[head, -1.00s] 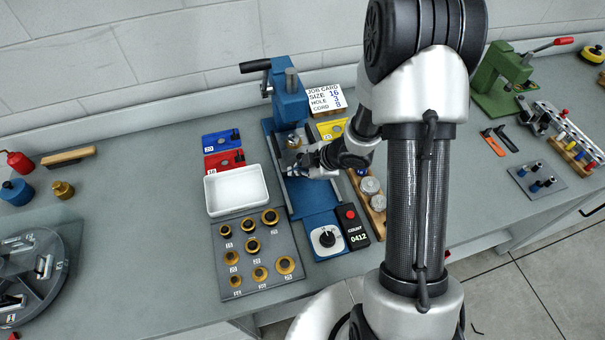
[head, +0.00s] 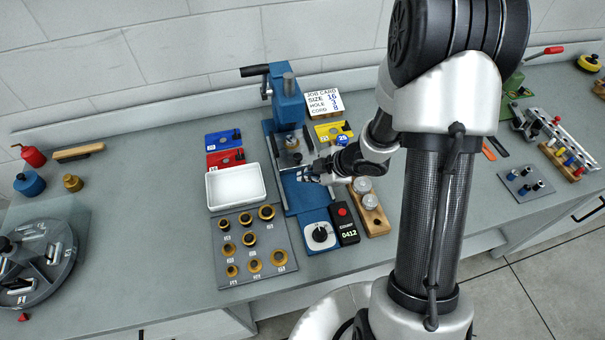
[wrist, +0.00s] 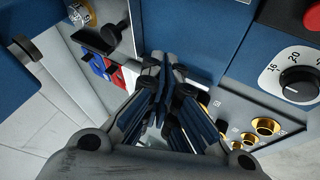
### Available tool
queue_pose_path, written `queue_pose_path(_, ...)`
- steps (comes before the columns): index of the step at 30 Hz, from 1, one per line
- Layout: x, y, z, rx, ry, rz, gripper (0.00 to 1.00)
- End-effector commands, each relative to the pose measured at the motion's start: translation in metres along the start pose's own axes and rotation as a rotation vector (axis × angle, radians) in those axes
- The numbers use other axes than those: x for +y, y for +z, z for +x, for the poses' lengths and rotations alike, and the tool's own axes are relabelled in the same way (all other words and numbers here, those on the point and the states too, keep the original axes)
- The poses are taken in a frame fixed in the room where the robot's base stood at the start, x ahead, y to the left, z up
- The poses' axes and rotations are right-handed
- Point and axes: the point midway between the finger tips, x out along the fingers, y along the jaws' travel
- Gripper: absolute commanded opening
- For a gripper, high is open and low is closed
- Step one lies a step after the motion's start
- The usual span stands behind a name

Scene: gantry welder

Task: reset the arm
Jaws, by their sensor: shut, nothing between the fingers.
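My gripper (head: 308,176) is shut and empty. In the head view it points left over the base of the blue press (head: 289,102), in front of the press column and just right of the white tray. In the wrist view the two fingers (wrist: 164,68) meet together, with the blue press body and base around them. My arm comes down from the upper right and crosses the right part of the bench in the head view.
Left of the press are a white tray (head: 208,192), a grey plate of brass rings (head: 283,240) and a blue card (head: 224,138). A counter box (head: 347,234), a dial (head: 320,236) and a wooden rack (head: 375,218) stand close. A round carousel (head: 68,262) lies far left.

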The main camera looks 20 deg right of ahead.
Motion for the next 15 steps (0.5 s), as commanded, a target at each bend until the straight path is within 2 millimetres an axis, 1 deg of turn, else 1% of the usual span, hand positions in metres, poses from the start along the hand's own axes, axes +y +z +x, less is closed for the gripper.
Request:
queue_pose_path(1, 0.002, -0.001, -0.014, -0.002, 0.002, 0.003, 0.00)
queue_pose_path(3, 0.001, -0.001, -0.023, -0.002, 0.002, 0.002, 0.00)
queue_pose_path(6, 0.000, 0.000, -0.033, -0.002, 0.000, 0.001, 0.00)
queue_pose_path(9, -0.001, 0.000, -0.037, -0.001, -0.001, 0.001, 0.00)
queue_pose_path(15, -0.001, 0.001, -0.038, -0.001, -0.001, 0.001, 0.00)
